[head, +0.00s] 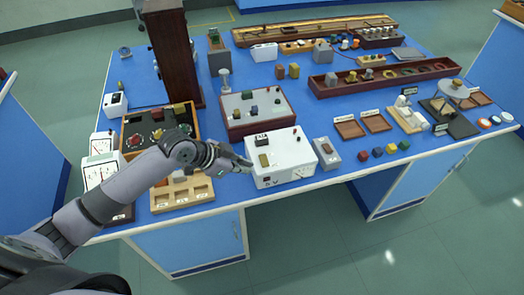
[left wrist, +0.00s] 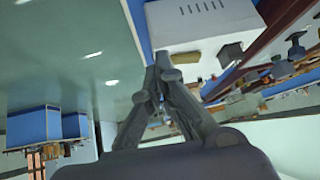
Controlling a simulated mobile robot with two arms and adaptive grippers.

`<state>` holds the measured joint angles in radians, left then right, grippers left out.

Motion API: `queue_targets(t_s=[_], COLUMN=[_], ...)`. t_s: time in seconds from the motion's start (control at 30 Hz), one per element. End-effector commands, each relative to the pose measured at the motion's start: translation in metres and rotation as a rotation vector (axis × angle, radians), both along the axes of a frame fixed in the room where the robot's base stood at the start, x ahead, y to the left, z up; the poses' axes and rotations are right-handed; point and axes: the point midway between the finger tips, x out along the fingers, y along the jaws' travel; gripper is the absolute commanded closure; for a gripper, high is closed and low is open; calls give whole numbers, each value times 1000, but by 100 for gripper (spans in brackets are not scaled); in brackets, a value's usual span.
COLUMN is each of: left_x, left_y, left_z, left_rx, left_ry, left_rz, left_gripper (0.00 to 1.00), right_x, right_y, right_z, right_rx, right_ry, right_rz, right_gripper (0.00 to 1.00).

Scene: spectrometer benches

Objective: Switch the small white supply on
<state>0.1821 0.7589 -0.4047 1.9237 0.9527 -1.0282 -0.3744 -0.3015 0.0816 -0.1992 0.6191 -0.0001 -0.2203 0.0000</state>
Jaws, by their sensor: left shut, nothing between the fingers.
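A white box (head: 283,158), which I take to be the small white supply, stands at the bench's front edge. It has a dial on its front right, and a dark piece and a brass-coloured block on top. My left gripper (head: 246,165) is shut and empty at the box's left side, close to it; I cannot tell if it touches. In the left wrist view the closed fingertips (left wrist: 163,67) lie by the edge of a white box (left wrist: 205,25) with vent slots. A switch is not clearly seen. My right gripper is not in view.
A wooden tray (head: 157,207) lies below my left forearm, beside white meters (head: 100,168). A grey box (head: 327,155) and small coloured cubes (head: 377,152) stand right of the supply. A red-edged panel (head: 235,130) is behind it. Open floor lies in front of the bench.

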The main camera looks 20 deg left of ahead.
Motion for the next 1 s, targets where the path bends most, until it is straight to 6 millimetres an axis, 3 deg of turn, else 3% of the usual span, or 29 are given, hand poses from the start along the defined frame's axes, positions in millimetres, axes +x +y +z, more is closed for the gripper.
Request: queue_targets(t_s=[0.03,0.1,0.2,0.33,0.77,1.0], left_x=[10,17,24,27,28,40], left_y=[8,14,21,26,26,11], left_z=[23,47,73,92,97,82], left_rx=[6,2,-4,-11,-16,-21], left_ry=[-29,-53,-79,-94,-98,-97], left_rz=[-33,-70,-106,-130,-135,-135], left_gripper=[100,100,100,100,100,100], right_x=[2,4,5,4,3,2], right_y=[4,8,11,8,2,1], right_z=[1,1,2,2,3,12], right_rx=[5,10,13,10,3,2], right_ry=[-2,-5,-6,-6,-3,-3], right_rz=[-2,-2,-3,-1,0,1], right_gripper=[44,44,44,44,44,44])
